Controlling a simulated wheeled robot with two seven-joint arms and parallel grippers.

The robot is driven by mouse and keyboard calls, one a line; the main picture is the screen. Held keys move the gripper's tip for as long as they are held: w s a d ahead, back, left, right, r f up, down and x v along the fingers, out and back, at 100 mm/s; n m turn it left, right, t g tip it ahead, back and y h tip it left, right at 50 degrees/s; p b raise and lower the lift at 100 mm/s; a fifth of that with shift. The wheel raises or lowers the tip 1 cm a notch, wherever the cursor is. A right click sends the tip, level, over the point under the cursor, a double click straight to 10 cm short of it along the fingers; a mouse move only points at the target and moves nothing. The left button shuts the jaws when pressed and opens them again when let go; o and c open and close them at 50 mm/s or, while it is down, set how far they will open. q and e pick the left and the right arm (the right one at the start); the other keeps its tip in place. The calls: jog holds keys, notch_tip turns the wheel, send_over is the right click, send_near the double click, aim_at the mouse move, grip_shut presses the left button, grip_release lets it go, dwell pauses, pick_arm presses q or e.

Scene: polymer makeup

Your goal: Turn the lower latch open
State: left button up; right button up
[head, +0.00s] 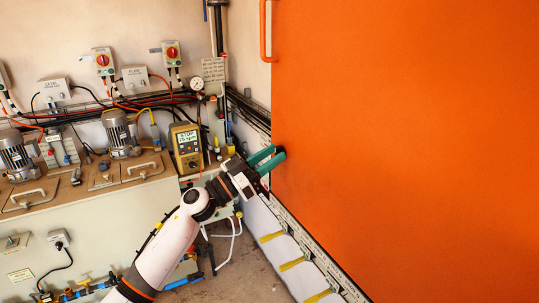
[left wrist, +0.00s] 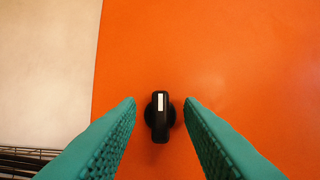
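The lower latch (left wrist: 159,125) is a black knob with a white mark, on an orange panel (head: 410,140). In the left wrist view its handle stands upright, with the white mark at its upper end. My left gripper (left wrist: 160,103) is open, with one green finger on each side of the latch. Gaps show between the latch and both fingers. In the head view the left gripper (head: 280,153) is at the panel's left edge, and its fingers mostly hide the latch. My right gripper is not in view.
An orange handle (head: 264,32) is at the panel's upper left edge. A yellow meter (head: 187,147), motors (head: 122,133) and switch boxes (head: 104,60) with cables are left of the arm.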

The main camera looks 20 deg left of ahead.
pick_arm(q)
grip_shut()
jog(key=shift+f+m+g+h, duration=0.1)
jog(key=shift+m+g+h, duration=0.2)
jog(key=shift+m, duration=0.3)
jog(key=m+g+h+b, duration=0.1)
jog(key=m, duration=0.3)
jog(key=shift+a+g+b, duration=0.1)
jog(key=shift+g+b, duration=0.3)
jog(key=m+g, duration=0.1)
jog(key=m, duration=0.1)
jog(key=m+g+h+b, duration=0.1)
jog(key=m, duration=0.2)
jog(key=shift+w+a, duration=0.1)
jog(key=m+g, duration=0.1)
jog(key=m, duration=0.2)
jog(key=m+g+b, duration=0.1)
jog(key=m+g, duration=0.1)
jog(key=m, duration=0.2)
jog(key=shift+r, duration=0.2)
jog(key=m, duration=0.2)
jog(key=m+g+y, duration=0.1)
jog(key=m, duration=0.2)
jog(key=shift+r+g, duration=0.1)
jog(key=shift+g, duration=0.2)
jog(key=shift+m, duration=0.3)
